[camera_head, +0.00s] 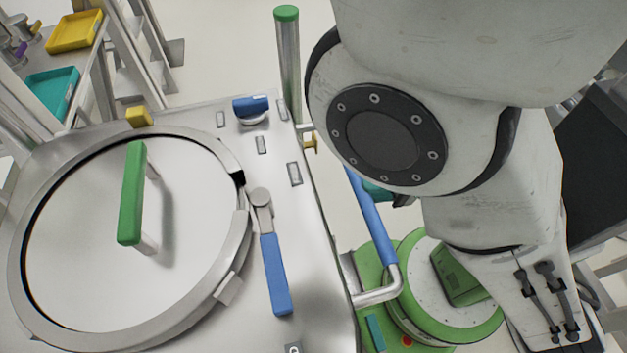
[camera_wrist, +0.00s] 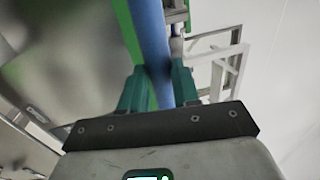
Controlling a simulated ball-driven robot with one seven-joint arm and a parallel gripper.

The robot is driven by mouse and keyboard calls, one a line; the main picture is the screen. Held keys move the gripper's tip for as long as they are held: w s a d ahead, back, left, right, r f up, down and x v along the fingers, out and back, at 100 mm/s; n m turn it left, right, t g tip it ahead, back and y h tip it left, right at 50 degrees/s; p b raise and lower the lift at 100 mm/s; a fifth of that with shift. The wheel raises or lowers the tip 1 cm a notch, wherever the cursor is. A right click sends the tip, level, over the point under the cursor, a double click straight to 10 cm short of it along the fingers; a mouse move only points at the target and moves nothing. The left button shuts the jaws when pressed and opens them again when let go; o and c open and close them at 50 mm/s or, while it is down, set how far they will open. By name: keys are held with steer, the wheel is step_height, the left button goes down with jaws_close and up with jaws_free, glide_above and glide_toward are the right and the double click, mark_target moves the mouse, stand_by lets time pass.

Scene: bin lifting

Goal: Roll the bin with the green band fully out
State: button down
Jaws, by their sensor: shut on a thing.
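A blue handle bar (camera_head: 373,220) on a bent metal tube runs beside the right side of the steel cabinet. My gripper (camera_wrist: 158,88) is shut around this blue bar, which shows between its teal fingers in the wrist view (camera_wrist: 150,35). In the head view a teal fingertip shows beside the bar, and the rest of my gripper is hidden behind my arm.
The steel cabinet (camera_head: 305,235) fills the left, with a round lid (camera_head: 85,265), a green lid handle (camera_head: 132,195) and a blue lever (camera_head: 274,275). A green-capped post (camera_head: 288,60) stands behind. Shelves with yellow (camera_head: 75,30) and teal (camera_head: 50,92) trays are at upper left.

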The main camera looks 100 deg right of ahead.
steer(key=shift+w+d+r, duration=0.1)
steer(key=shift+d+r, duration=0.1)
steer(key=shift+r, duration=0.3)
steer(key=c, duration=1.1)
jaws_free()
steer(key=shift+o, duration=1.3)
steer(key=shift+a+f, duration=0.1)
steer(key=shift+f, duration=0.05)
steer(key=shift+f, duration=0.1)
